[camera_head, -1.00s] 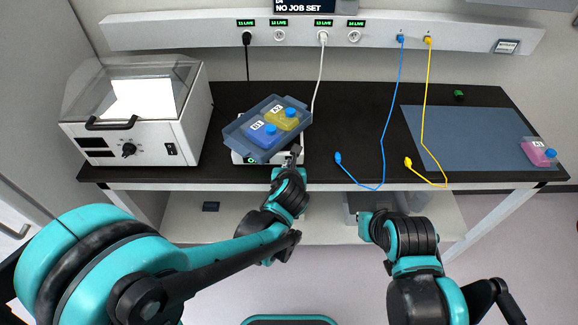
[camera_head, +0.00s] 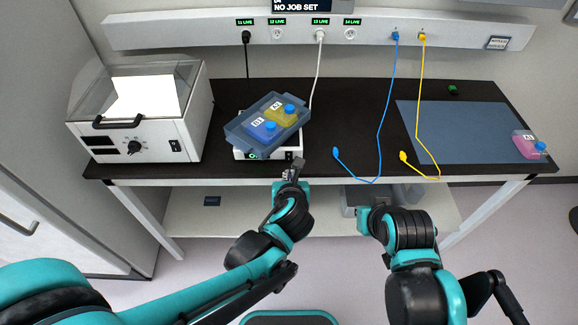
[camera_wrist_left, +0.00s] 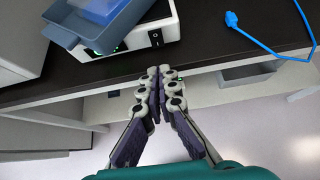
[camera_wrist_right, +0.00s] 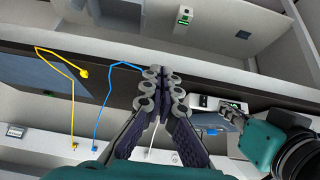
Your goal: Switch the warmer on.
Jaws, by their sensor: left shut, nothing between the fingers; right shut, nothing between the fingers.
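A low white base unit (camera_head: 265,153) stands on the bench under a tilted blue tray (camera_head: 240,137). Its front has a small green light and, in the left wrist view, a black rocker switch (camera_wrist_left: 155,38). A larger white box with a clear lid (camera_head: 150,140) at the left has a knob and another rocker switch (camera_head: 175,146). No label tells me which is the warmer. My left gripper (camera_head: 297,165) is shut and empty, just in front of the base unit near its switch and apart from it. My right gripper (camera_wrist_right: 161,72) is shut and empty, away from both units.
The tray holds a blue-filled flask (camera_head: 262,129) and a yellow-filled flask (camera_head: 282,113). A blue cable (camera_head: 379,130) and a yellow cable (camera_head: 418,110) hang onto the bench. A pink flask (camera_head: 528,145) lies on the mat (camera_head: 465,130) at the right. The bench's front edge is below my left gripper.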

